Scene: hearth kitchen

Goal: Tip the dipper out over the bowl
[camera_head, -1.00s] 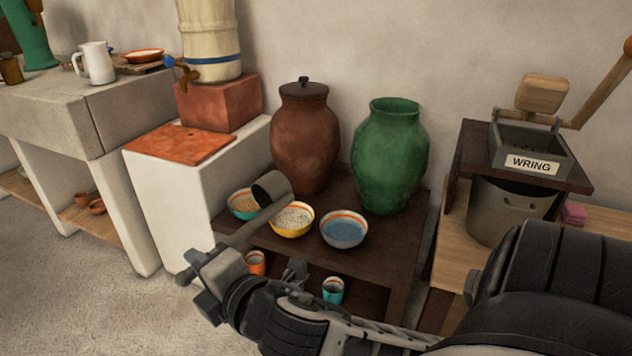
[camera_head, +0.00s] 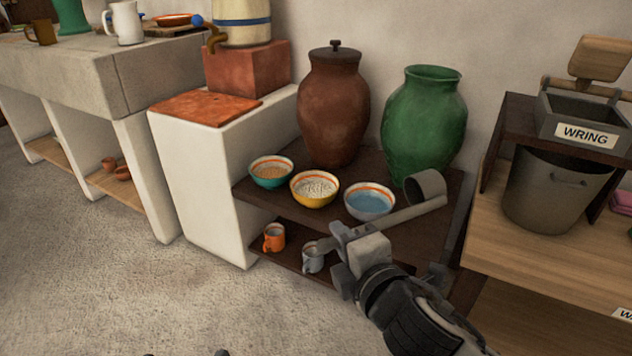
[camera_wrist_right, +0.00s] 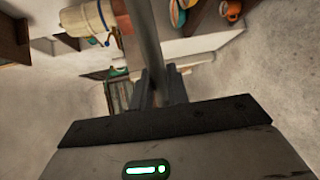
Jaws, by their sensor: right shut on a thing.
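The grey metal dipper is held by its long handle (camera_head: 400,215) in my right gripper (camera_head: 352,246), which is shut on it. Its cup (camera_head: 425,188) is tilted, right of the bowls and in front of the green jar. Whether anything is in the cup cannot be told. Three bowls stand in a row on the dark shelf: a teal one with tan contents (camera_head: 271,172), a yellow one with pale contents (camera_head: 314,189) and a grey-white one with blue contents (camera_head: 369,202). The handle also runs between the fingers in the right wrist view (camera_wrist_right: 150,45). My left gripper is not in view.
A brown lidded jar (camera_head: 334,110) and a green jar (camera_head: 424,125) stand behind the bowls. An orange mug (camera_head: 274,237) and a grey mug (camera_head: 312,258) are on the lower shelf. A bucket (camera_head: 552,195) under the wringer (camera_head: 585,125) is at the right.

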